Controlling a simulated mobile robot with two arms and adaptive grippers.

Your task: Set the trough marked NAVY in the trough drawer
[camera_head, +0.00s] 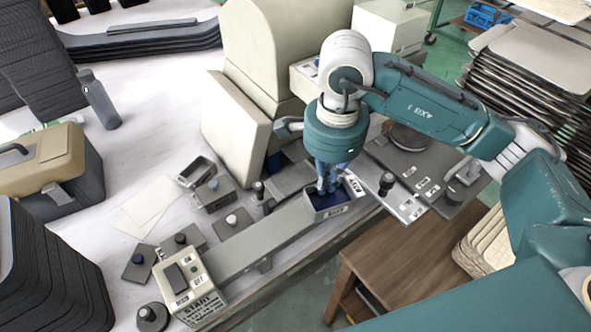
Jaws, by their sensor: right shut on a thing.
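A small grey trough (331,211) with a dark blue inside sits at the far right end of a long grey rail, near the table edge. White labels show on its sides; one looks like NAVY, but the print is small. My right gripper (328,187) points down into this trough, its blue fingers shut on it. The fingers hide part of its inside and far wall. I cannot tell the trough drawer apart from the rail end and trough. My left gripper is not in view.
A beige START box (187,287) stands at the rail's near end. Grey blocks with knobs (213,195) and an open grey tray (196,171) lie left of the rail. A large cream machine (270,60) stands behind. A labelled plate with knobs (410,178) is at right.

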